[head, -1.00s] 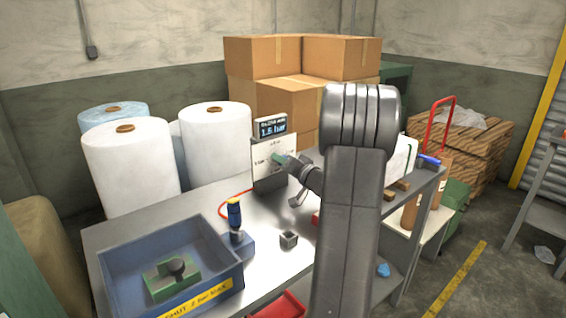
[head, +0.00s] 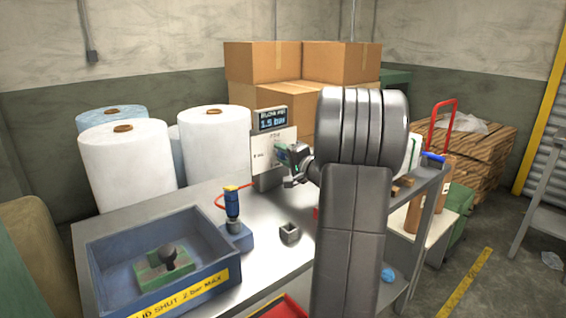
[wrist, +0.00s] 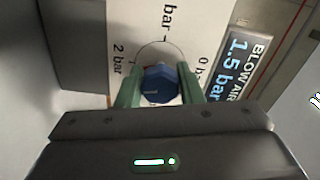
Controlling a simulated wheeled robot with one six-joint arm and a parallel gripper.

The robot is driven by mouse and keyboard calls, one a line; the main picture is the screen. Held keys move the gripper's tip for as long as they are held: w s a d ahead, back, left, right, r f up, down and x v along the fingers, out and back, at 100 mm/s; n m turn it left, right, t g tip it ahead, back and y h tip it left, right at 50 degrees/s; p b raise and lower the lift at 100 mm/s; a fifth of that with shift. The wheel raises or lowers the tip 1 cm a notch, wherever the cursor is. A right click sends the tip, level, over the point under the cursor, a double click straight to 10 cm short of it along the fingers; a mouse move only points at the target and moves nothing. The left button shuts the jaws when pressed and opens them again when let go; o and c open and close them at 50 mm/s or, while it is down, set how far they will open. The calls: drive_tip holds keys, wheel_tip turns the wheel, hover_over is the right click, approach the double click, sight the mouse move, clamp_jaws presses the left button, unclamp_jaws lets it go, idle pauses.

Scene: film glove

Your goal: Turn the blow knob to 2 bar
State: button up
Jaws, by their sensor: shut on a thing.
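The blue blow knob (wrist: 160,84) sits on a white panel (wrist: 135,25) in the wrist view. Its scale shows 0 bar on the right and 2 bar on the left, with a partly hidden bar label between. My gripper (wrist: 159,90) is shut on the knob, one green finger on each side. In the head view my gripper (head: 283,156) is at the panel (head: 262,150) and hides the knob. The display (head: 271,118) above the panel reads 1.5 bar; it also shows in the wrist view (wrist: 238,68). I cannot clearly tell where the knob's mark points.
A blue tray (head: 225,287) with a green part stands at the table's front left. A blue-and-yellow tool (head: 232,205) and a small grey open box (head: 290,233) stand nearer than the panel. White rolls (head: 126,165) and cardboard boxes (head: 262,62) are behind.

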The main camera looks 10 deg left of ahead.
drive_tip(key=shift+m+b, duration=0.4)
drive_tip(key=shift+m, duration=0.8)
drive_tip(key=o, duration=1)
drive_tip(key=shift+c, duration=0.2)
drive_tip(key=shift+d, duration=0.1)
drive_tip(key=b+v, duration=0.1)
drive_tip(key=v, duration=1.2)
drive_tip(key=shift+s+d, duration=0.25)
drive_tip(key=shift+s, duration=0.05)
drive_tip(key=p+x, duration=0.1)
drive_tip(key=x, duration=1.3)
